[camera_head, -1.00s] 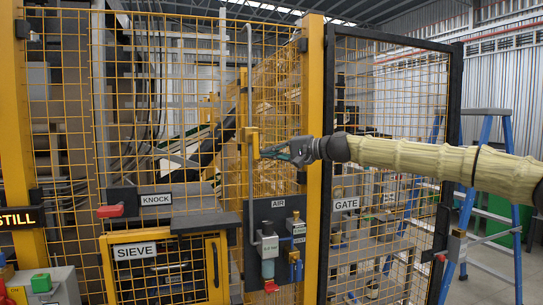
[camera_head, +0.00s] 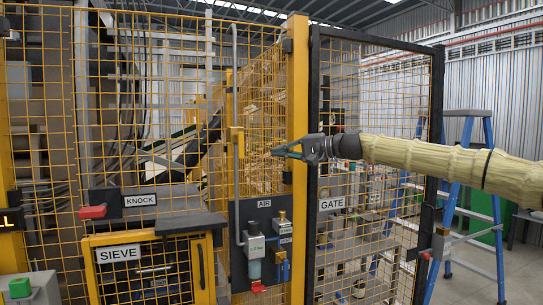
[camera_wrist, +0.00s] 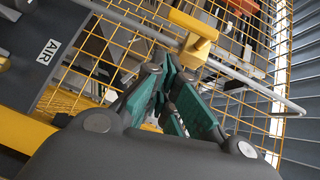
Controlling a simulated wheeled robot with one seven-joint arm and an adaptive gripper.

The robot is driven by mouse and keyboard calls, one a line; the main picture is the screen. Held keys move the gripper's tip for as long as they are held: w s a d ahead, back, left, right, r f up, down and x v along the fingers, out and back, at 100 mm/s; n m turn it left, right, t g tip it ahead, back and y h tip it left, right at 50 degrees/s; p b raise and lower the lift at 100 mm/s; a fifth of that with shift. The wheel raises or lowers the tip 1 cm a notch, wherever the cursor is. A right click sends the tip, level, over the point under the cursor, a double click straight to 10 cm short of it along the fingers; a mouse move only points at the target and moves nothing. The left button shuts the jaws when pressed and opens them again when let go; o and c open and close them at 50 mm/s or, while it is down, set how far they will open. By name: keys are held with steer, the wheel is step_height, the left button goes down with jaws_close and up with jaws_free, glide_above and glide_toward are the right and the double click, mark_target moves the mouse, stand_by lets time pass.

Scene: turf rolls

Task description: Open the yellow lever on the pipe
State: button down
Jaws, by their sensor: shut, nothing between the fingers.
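The yellow lever (camera_head: 236,141) is on a thin grey vertical pipe (camera_head: 235,75) in front of the yellow mesh, left of the yellow post. Its handle appears to hang down along the pipe in the head view. My gripper (camera_head: 275,151) is to the right of the lever at about its height, with a gap between them in the picture. The teal fingers are shut and empty. In the wrist view, the lever (camera_wrist: 195,28) is just beyond my fingertips (camera_wrist: 168,66), and the pipe (camera_wrist: 255,85) runs diagonally past them. I cannot tell whether they touch.
A dark AIR panel (camera_head: 238,240) with valves is below the lever. The yellow post (camera_head: 297,110) and black-framed GATE (camera_head: 332,203) are behind my arm. A KNOCK box (camera_head: 140,200) and SIEVE cabinet (camera_head: 120,253) are lower left. A blue stepladder (camera_head: 462,190) stands at right.

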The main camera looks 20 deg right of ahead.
steer(key=shift+f+b+v, duration=0.15)
steer(key=shift+b+v, duration=0.25)
steer(key=shift+v, duration=1.05)
steer(key=shift+f+b+v, duration=0.15)
steer(key=shift+b+v, duration=0.25)
steer(key=shift+v, duration=1.05)
steer(key=shift+w, duration=0.1)
